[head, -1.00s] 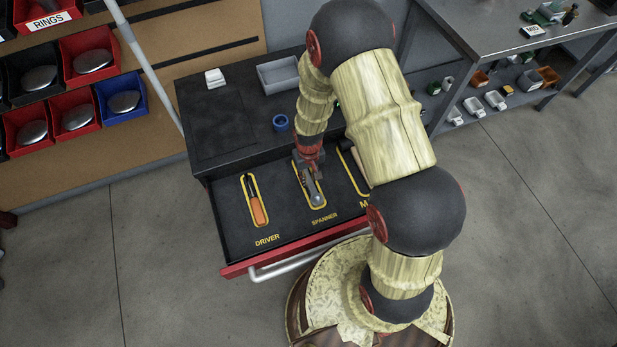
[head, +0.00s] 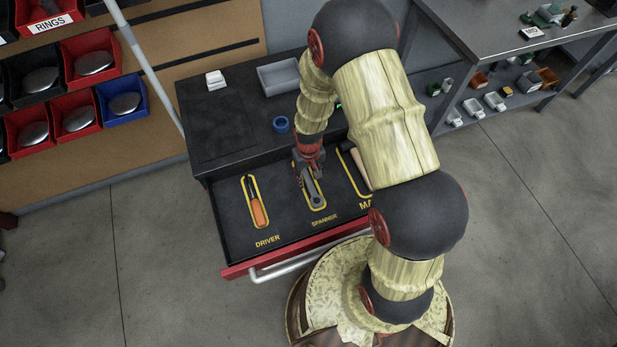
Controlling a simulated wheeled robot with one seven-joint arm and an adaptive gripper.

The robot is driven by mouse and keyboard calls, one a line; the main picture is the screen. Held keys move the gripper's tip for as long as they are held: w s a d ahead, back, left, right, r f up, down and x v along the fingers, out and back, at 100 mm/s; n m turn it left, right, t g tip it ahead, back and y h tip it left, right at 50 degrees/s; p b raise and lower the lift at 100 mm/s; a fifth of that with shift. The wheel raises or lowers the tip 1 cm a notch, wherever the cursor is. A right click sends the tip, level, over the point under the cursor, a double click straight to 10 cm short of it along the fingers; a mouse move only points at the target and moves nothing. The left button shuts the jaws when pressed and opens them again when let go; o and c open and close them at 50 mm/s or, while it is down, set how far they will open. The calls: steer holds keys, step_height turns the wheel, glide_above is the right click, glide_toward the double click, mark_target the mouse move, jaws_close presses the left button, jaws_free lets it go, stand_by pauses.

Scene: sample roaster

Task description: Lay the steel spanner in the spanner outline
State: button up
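The grey steel spanner (head: 316,198) is in the open drawer, over the yellow spanner outline (head: 324,208) above the SPANNER label. Its near end shows inside the yellow line. I cannot tell whether it rests fully on the drawer floor. My gripper (head: 304,176) points down at the far end of the spanner, close to it or touching it. The gripper hides that end of the spanner and of the outline. The fingertips are too small and dark to tell whether they grip it.
An orange-handled driver (head: 258,212) lies in the left outline. A mallet (head: 359,167) lies at the right, partly hidden by my arm. A blue tape roll (head: 281,124) and a grey tray (head: 279,77) stand on the cabinet top (head: 240,110). The red drawer front (head: 290,256) faces my base.

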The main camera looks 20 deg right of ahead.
step_height(320, 180, up, 11)
steer(key=p, duration=0.4)
step_height(320, 180, up, 9)
steer(key=t, duration=0.1)
glide_above(308, 181)
step_height(308, 181, up, 12)
steer(key=s+t, duration=0.2)
steer(key=s+r+t, duration=0.2)
steer(key=s+r, duration=1.2)
steer(key=r, duration=0.1)
steer(key=shift+s+r+t, duration=0.3)
steer(key=shift+s, duration=0.05)
